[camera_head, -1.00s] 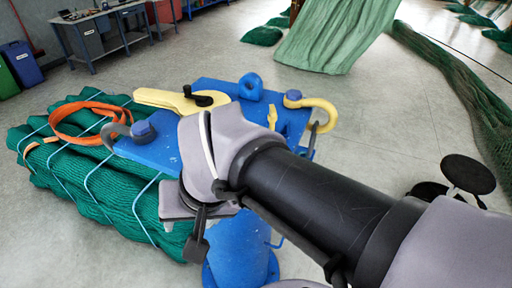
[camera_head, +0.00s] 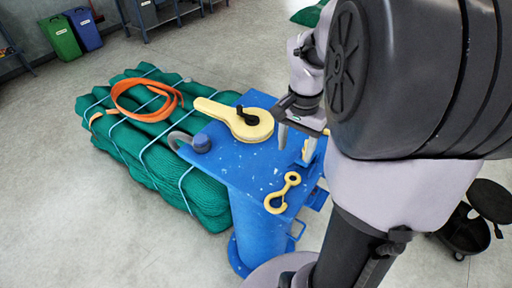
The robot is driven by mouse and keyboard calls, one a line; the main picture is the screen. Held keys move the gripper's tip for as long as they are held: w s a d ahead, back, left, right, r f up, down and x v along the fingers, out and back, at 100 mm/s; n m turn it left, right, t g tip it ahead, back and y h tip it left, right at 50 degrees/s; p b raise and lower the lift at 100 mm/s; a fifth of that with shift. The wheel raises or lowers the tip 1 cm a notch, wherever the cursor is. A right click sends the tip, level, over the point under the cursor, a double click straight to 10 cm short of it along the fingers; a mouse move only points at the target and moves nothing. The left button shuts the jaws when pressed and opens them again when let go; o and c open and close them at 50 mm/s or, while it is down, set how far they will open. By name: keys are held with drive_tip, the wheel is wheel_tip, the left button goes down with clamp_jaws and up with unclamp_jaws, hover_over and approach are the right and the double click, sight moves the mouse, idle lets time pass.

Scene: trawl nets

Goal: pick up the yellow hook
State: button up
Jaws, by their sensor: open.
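A small yellow hook (camera_head: 283,192) lies near the front right of the blue table (camera_head: 245,165), with a ring at one end and an open curve at the other. My gripper (camera_head: 296,145) points down over the right part of the table, beyond the hook in the picture and apart from it. Its fingers are spread and nothing shows between them. My arm hides the table's far right corner.
A yellow block with a black knob (camera_head: 238,120) lies on the table left of my gripper. A bundled green net (camera_head: 150,165) with an orange strap (camera_head: 147,101) lies left of the table.

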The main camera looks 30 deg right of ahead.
sight(288, 184)
drive_tip(key=f, duration=0.5)
drive_tip(key=f+b, duration=0.1)
drive_tip(key=f, duration=1)
drive_tip(key=shift+w+d+f, duration=0.25)
drive_tip(key=shift+w+d, duration=0.05)
drive_tip(key=shift+w, duration=0.1)
drive_tip(key=shift+s+r, duration=0.1)
drive_tip(key=shift+c, duration=0.4)
clamp_jaws()
